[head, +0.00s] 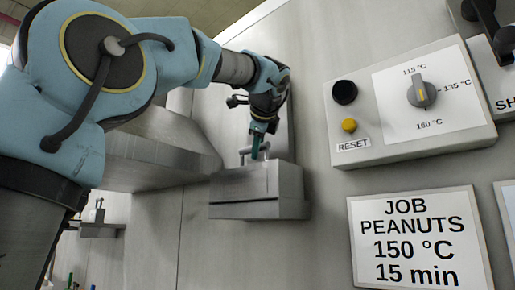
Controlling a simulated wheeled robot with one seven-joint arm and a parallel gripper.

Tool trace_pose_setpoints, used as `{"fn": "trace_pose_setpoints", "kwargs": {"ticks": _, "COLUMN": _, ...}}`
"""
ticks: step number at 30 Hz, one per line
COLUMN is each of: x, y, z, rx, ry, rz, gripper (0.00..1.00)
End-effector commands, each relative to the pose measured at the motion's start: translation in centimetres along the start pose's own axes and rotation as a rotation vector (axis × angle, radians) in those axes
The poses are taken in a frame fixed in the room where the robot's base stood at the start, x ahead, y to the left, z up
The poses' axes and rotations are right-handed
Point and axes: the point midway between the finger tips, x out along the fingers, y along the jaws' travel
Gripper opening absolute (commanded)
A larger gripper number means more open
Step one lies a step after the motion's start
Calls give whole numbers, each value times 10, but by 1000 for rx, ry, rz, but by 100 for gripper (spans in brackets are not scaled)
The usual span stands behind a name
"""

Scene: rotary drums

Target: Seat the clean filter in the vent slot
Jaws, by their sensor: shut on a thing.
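My gripper (257,151) is in the middle of the head view, pointing down, with its teal fingers shut on a thin grey bar handle (245,153). The handle stands just above a grey metal box (258,208) on the machine's front panel. I take the handle to be that of the filter. The filter's body is not visible, and I cannot tell how deep it sits in the box or whether it is the clean one. The slot opening on top of the box is hidden from this low angle.
A control box (440,118) with a temperature knob and reset button juts out to the right. A job sign (415,240) is below it. A wide metal duct (160,150) is at left behind my arm. Another small bracket with a handle (99,228) is at lower left.

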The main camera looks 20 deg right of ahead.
Motion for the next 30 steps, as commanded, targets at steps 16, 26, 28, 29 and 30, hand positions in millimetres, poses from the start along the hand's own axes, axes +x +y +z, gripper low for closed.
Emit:
{"fn": "trace_pose_setpoints", "kwargs": {"ticks": 16, "x": 5, "y": 11, "z": -5, "rx": 0, "ry": 0, "rz": -1, "gripper": 0}}
{"fn": "trace_pose_setpoints", "kwargs": {"ticks": 26, "x": 5, "y": 11, "z": -5, "rx": 0, "ry": 0, "rz": -1, "gripper": 62}}
{"fn": "trace_pose_setpoints", "kwargs": {"ticks": 28, "x": 5, "y": 11, "z": -5, "rx": 0, "ry": 0, "rz": -1, "gripper": 62}}
{"fn": "trace_pose_setpoints", "kwargs": {"ticks": 29, "x": 5, "y": 11, "z": -5, "rx": 0, "ry": 0, "rz": 0, "gripper": 62}}
{"fn": "trace_pose_setpoints", "kwargs": {"ticks": 30, "x": 5, "y": 11, "z": -5, "rx": 0, "ry": 0, "rz": 0, "gripper": 62}}
